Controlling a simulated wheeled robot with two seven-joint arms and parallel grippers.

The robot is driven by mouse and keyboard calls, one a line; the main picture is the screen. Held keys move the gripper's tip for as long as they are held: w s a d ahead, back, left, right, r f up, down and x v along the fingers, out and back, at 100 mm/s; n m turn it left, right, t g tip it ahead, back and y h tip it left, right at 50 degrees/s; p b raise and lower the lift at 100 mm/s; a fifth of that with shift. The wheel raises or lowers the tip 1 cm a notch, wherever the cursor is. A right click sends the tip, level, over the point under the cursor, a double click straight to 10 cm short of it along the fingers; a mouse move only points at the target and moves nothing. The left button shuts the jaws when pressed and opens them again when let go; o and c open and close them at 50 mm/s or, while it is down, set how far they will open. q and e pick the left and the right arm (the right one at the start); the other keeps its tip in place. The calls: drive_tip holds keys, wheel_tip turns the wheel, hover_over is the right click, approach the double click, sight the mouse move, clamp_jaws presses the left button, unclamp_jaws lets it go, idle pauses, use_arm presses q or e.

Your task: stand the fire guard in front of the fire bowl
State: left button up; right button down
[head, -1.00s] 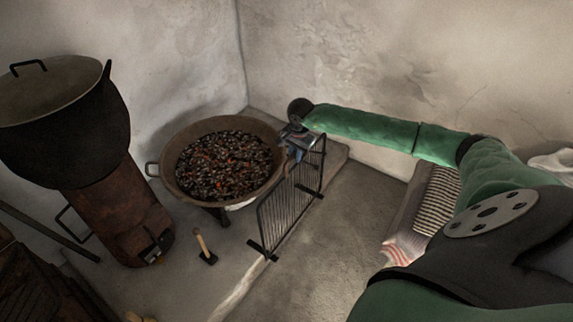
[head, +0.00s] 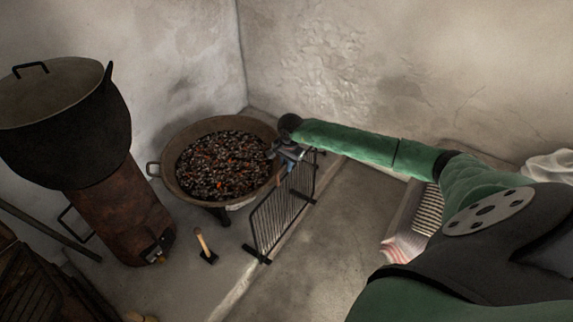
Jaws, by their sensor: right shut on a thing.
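The fire guard (head: 274,222) is a black barred metal panel with crosswise feet. It stands roughly upright at the right side of the fire bowl (head: 166,191), by the pale edge strip on the floor. The bowl is wide and brown, full of dark and glowing orange coals. My right gripper (head: 287,155) is shut on the guard's top edge, close to the bowl's right rim. The gripper hides part of the guard's top. I cannot tell whether the guard's feet touch the floor. My left gripper is not in view.
A rusty stove (head: 120,215) with a big black pot (head: 65,130) is at the left. A striped cloth (head: 405,246) lies at the right. The floor (head: 335,235) right of the guard is clear.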

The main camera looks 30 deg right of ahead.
drive_tip(key=c, duration=1.5)
unclamp_jaws()
drive_tip(key=shift+f, duration=0.15)
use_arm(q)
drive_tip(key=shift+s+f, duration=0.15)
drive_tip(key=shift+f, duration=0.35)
use_arm(e)
drive_tip(key=shift+o, duration=0.7)
